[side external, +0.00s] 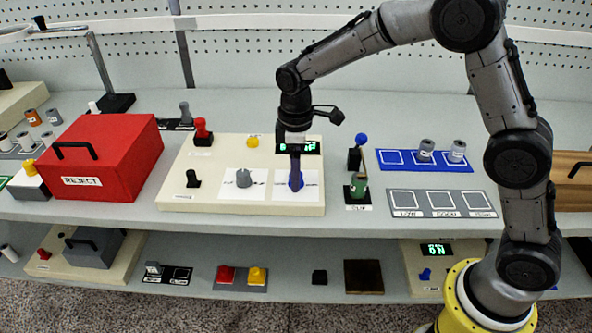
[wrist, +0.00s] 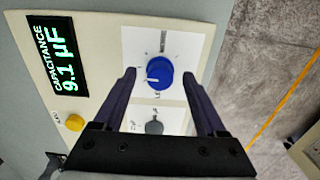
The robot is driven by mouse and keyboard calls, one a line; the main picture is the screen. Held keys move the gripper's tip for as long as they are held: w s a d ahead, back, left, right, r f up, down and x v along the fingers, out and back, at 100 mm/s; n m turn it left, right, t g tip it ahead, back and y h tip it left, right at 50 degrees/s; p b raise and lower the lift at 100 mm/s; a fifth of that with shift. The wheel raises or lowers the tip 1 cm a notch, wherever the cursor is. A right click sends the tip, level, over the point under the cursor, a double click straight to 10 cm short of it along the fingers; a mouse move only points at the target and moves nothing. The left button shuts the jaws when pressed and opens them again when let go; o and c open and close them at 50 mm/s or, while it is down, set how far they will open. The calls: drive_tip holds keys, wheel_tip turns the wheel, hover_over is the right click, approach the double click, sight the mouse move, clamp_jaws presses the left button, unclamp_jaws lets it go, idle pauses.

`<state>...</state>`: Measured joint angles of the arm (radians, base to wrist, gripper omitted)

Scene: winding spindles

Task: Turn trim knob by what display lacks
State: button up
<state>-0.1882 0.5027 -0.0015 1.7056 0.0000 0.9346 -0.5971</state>
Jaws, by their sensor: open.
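The blue trim knob (wrist: 158,72) sits on a white plate, its pale pointer line visible in the wrist view. In the side view the knob (side external: 299,183) is mostly hidden behind my gripper (side external: 294,178). My gripper (wrist: 160,80) is open, pointing down over the knob, with one finger on each side and gaps visible in the wrist view. Whether the tips reach knob height is unclear. The display (wrist: 65,58) reads "CAPACITANCE 9.1 µF" in green; in the side view the display (side external: 312,148) is partly covered by my gripper.
A grey knob (side external: 244,178) is beside the blue one on the cream panel (side external: 222,150).

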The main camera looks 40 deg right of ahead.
drive_tip(key=shift+f, duration=0.2)
clamp_jaws()
idle(0.3)
